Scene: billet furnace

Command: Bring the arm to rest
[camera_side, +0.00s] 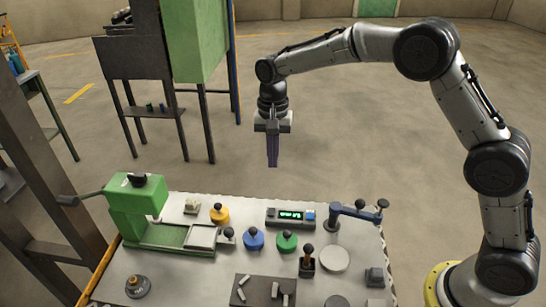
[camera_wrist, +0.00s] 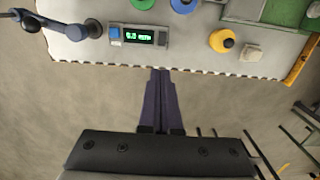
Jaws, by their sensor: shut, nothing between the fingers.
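My gripper (camera_side: 272,163) hangs pointing down in the side view, high above the far edge of the work table (camera_side: 190,275). Its long dark purple fingers are together and hold nothing. In the wrist view the fingers of my gripper (camera_wrist: 160,72) show shut, with their tips near the scalloped edge of the table (camera_wrist: 205,50). The arm is bent in an arch, coming in from the right side. Nothing touches the gripper.
On the table stand a green press (camera_side: 137,205), a digital display box (camera_side: 290,216), a blue-grey lever stand (camera_side: 350,213), yellow (camera_side: 219,214), blue (camera_side: 253,239) and green (camera_side: 286,242) knobbed pieces, and a dark plate (camera_side: 262,291). A green cabinet (camera_side: 193,40) stands behind. Bare floor lies beyond the table.

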